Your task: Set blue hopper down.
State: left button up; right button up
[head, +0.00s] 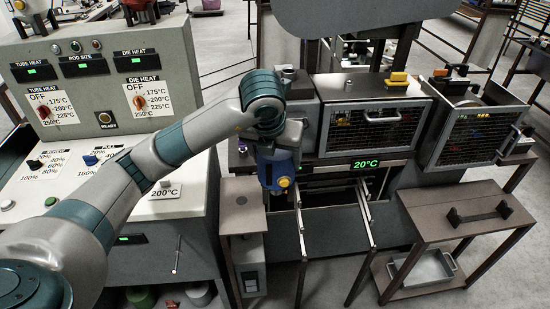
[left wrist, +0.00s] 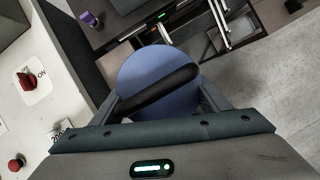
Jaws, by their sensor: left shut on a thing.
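The blue hopper (head: 270,172) hangs below my left gripper (head: 282,145), near the middle of the head view, with a round yellow part on its side. In the left wrist view the hopper (left wrist: 158,68) shows as a round blue top with a black bar handle (left wrist: 165,85) across it. My left gripper (left wrist: 160,92) is shut on this handle. In the head view the hopper overlaps the gap between the brown stand and the metal rails; I cannot tell whether its base touches anything. My right gripper is not in view.
A small brown stand (head: 242,212) is left of the metal rails (head: 366,205). A caged machine box (head: 375,125) stands behind, above a 20°C display (head: 367,163). A control console (head: 105,90) is at left. A brown table (head: 450,228) with a black handle is at right.

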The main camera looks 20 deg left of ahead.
aim_at(278, 183)
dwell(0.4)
